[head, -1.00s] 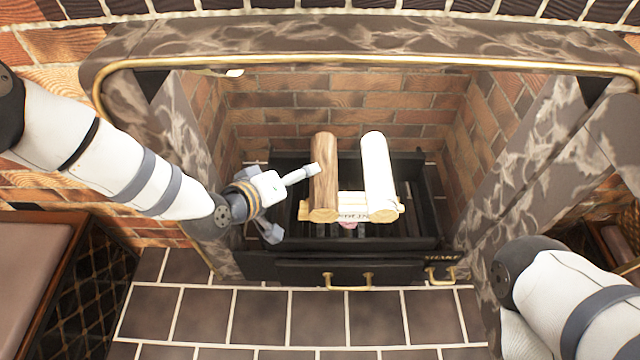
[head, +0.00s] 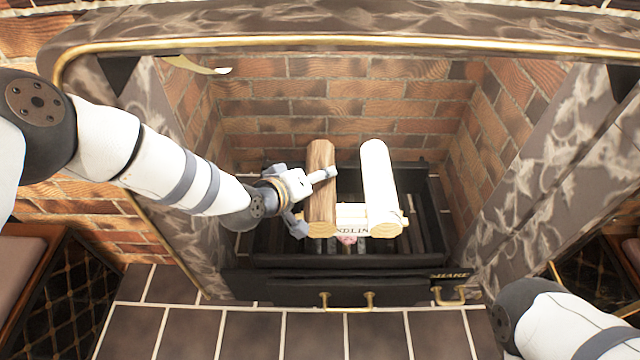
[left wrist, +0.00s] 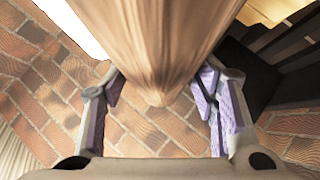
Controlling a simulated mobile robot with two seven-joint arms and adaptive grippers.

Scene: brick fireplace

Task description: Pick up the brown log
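The brown log (head: 320,185) lies in the fireplace grate, on top of a bundle of kindling (head: 352,213), with its pale cut end toward me. My left gripper (head: 315,198) is at the log's left side, with one finger reaching over its top and the other low at its left. In the left wrist view, the brown log (left wrist: 155,45) lies between the two open fingers, with gaps on both sides near the fingertips. My right arm shows at the lower right of the head view, but its gripper is out of frame.
A white log (head: 379,185) lies just right of the brown log on the same kindling. The black grate (head: 430,225) surrounds them, and a black front panel with brass handles (head: 347,300) stands before it. Brick walls and a marble surround (head: 530,190) enclose the space.

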